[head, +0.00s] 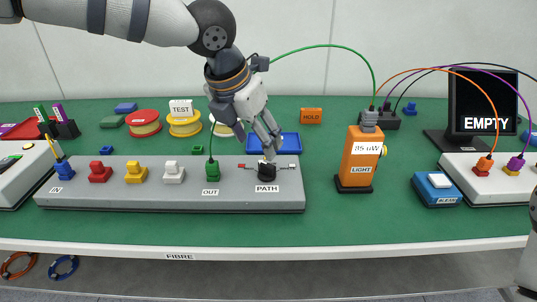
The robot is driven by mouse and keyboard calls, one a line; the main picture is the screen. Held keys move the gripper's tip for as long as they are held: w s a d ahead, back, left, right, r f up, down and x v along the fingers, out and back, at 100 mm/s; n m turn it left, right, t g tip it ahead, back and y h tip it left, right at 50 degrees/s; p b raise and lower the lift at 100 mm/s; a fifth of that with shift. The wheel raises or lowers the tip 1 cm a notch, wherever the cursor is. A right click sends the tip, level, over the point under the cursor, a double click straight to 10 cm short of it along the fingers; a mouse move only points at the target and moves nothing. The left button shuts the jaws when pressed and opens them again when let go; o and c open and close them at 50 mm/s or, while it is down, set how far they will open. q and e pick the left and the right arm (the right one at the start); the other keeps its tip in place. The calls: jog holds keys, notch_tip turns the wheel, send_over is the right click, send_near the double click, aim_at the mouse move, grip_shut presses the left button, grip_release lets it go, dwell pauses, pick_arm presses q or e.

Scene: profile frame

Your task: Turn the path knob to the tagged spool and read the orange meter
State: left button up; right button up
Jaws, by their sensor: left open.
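The black path knob (267,172) sits at the right end of the grey panel (130,198), above the label PATH. My left gripper (268,150) is open and points down just over the knob; I cannot tell whether its fingers touch it. The fingers partly hide the knob's top, and its pointing direction is unclear. A yellow spool (185,127) carries the white tag TEST (181,107). A red spool (145,124) stands left of it, and a third spool (222,130) is partly behind my gripper. The orange meter (360,161) is upright, showing what looks like 85 uW.
Red, yellow, white and green connectors line the panel; a green fibre rises from the green OUT connector (212,172) and arches to the meter's top. A blue tray (285,143) lies behind the knob. A monitor (483,105) reads EMPTY. A blue button box (437,190) stands right of the meter.

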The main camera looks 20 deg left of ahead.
aim_at(266, 164)
pick_arm(q)
jog(key=x, duration=0.9)
jog(key=shift+b, duration=0.4)
jog(key=c, duration=1.2)
